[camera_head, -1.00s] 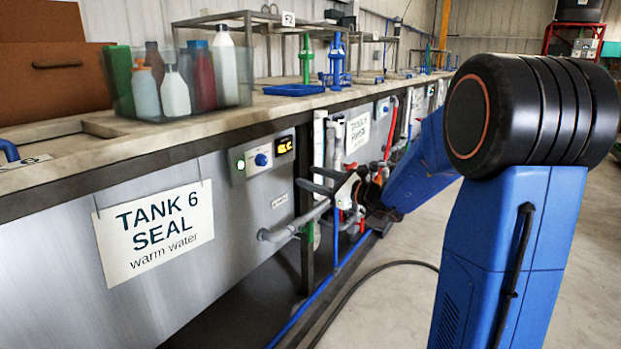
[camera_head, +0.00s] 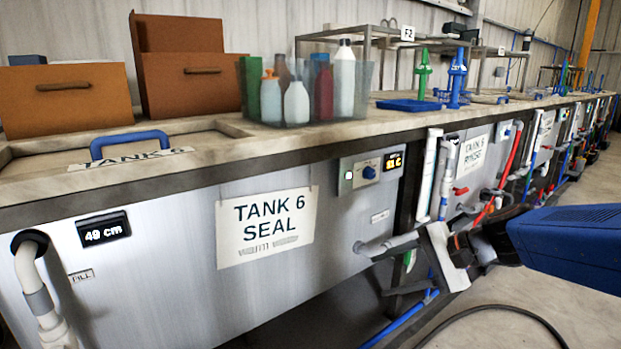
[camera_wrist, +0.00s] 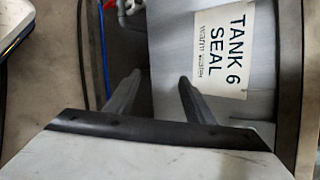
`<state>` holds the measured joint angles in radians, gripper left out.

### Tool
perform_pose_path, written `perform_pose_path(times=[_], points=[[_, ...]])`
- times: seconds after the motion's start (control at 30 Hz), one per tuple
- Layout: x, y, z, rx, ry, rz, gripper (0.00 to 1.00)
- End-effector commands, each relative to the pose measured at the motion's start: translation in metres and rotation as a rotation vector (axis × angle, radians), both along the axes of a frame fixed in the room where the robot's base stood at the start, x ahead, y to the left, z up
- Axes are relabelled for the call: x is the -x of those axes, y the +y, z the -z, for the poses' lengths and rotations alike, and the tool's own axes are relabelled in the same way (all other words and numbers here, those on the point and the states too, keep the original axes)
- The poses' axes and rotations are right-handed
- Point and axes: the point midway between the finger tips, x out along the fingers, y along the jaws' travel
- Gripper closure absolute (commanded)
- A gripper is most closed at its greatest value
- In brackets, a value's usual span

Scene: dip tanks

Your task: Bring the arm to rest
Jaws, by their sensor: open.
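My gripper (camera_head: 387,270) is in front of the lower right part of the Tank 6 front (camera_head: 160,275) in the head view. My arm's blue link reaches to it from the right edge. In the wrist view its two dark fingers (camera_wrist: 160,79) stand apart with nothing between them. Beyond them the wrist view shows the floor, the tank front and the Tank 6 SEAL sign (camera_wrist: 221,55).
A white fill pipe (camera_head: 40,300) stands at the left, beside a 49 cm display (camera_head: 103,230). A clear bin of bottles (camera_head: 367,85) and brown boxes (camera_head: 180,75) stand on the counter. A dark hose (camera_head: 500,308) lies on the otherwise open floor at the lower right.

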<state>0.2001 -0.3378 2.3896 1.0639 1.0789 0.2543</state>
Motion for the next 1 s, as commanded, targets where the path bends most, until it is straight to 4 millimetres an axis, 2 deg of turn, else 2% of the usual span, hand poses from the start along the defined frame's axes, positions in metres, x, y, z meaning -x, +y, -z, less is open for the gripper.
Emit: perform_pose_path(times=[0.03,0.2,0.4,0.5,0.73,1.0], points=[[0.02,0.001,0.005,0.077,-0.029,-0.053,0.51],[0.077,-0.015,0.03,0.361,-0.117,-0.24,0.51],[0.129,-0.051,0.05,0.694,-0.228,-0.449,0.51],[0.148,-0.073,0.056,0.851,-0.281,-0.541,0.51],[0.169,-0.11,0.058,1.094,-0.355,-0.679,0.51],[0.173,-0.118,0.057,1.147,-0.37,-0.708,0.51]])
